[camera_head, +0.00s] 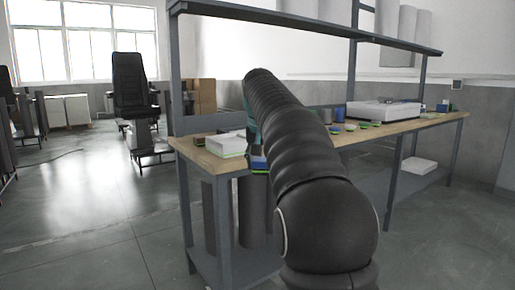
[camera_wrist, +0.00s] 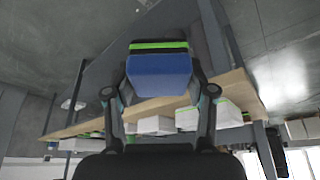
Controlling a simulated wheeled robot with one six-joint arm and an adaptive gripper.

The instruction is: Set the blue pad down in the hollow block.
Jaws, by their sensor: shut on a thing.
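The blue pad (camera_wrist: 160,76) is between the two fingers of my gripper (camera_wrist: 160,92) in the wrist view. It shows a broad blue face with a green band and a dark layer along one edge. My gripper is shut on it, off the near edge of the workbench. In the head view my own arm hides most of the gripper; a bit of blue and green (camera_head: 257,165) shows beside the arm. A white block (camera_head: 226,145) with a green base sits at the bench's left end. I cannot tell which thing is the hollow block.
The wooden workbench (camera_head: 445,121) has grey legs and an upper shelf (camera_head: 300,22). A large white box (camera_head: 383,111) and several small green and dark pieces lie on its right half. Black chairs (camera_head: 130,85) stand at left. The floor at left front is open.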

